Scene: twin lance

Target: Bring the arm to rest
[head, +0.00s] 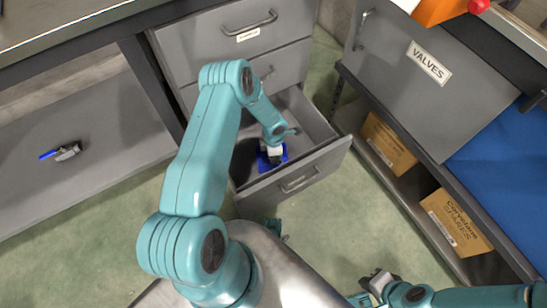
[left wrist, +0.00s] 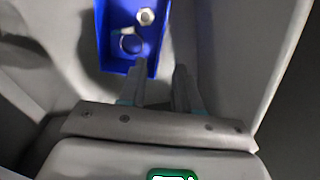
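My left arm reaches from the bottom left into an open grey drawer (head: 318,162). My left gripper (head: 272,158) points down inside it, at a small blue bin (head: 284,153). In the left wrist view, the two fingers of my left gripper (left wrist: 159,75) are apart with nothing between them. The blue bin (left wrist: 118,50) lies just ahead of the fingertips, with a ring (left wrist: 131,41) and a small metal nut-like piece (left wrist: 146,16) in it. My right gripper (head: 374,281) is low at the bottom right, clear of furniture; its finger gap is unclear.
The drawer walls surround my left gripper closely. A valve with a blue handle (head: 66,151) lies on the grey shelf (head: 70,185) at left. A grey cabinet door marked VALVES (head: 400,85) and cardboard boxes (head: 455,222) are at right. The green floor (head: 85,240) is open.

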